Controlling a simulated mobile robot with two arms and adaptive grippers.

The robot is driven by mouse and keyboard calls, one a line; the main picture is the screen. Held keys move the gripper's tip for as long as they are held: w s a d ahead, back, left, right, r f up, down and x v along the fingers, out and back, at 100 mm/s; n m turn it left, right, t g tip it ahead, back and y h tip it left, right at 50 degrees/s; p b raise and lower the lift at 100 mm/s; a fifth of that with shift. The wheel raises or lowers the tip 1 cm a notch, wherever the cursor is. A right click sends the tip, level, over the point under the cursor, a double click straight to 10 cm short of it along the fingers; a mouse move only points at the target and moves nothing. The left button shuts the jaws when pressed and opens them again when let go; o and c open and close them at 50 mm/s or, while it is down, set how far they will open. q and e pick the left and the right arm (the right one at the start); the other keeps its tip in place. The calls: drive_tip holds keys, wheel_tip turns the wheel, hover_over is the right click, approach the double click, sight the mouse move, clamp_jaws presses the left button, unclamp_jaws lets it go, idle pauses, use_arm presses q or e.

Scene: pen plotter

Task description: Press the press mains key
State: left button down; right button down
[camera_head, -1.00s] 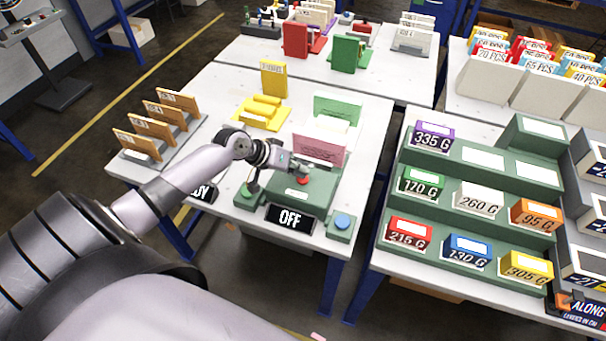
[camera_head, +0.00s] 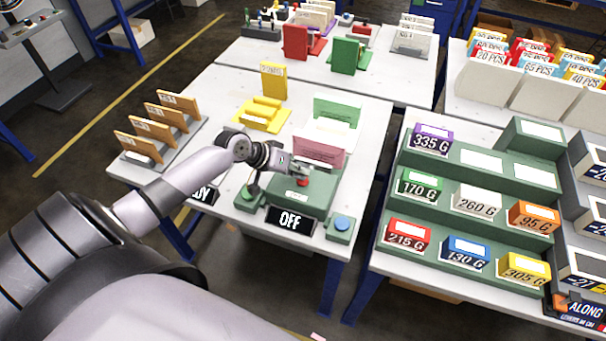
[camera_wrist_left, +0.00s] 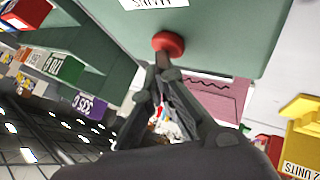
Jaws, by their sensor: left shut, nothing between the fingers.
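The press mains key is a red round button (camera_head: 302,183) on top of a green box (camera_head: 312,201). In the left wrist view the red button (camera_wrist_left: 168,43) sits just beyond my fingertips, near a white label reading MAINS. My left gripper (camera_head: 300,172) is shut and empty, right at the button; the fingertips (camera_wrist_left: 166,72) look close to or touching its edge, and I cannot tell which. A black sign (camera_head: 290,221) on the front of the box reads OFF. My right gripper is not in view.
A blue button (camera_head: 342,222) on a green box is at the right, and a green button (camera_head: 248,193) at the left. A pink card (camera_head: 320,151) stands behind the box. A rack of coloured weight boxes (camera_head: 470,154) stands on the right table.

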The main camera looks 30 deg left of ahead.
use_arm(q)
drive_tip(key=shift+r+p, duration=3.05)
drive_tip(key=shift+r, duration=0.05)
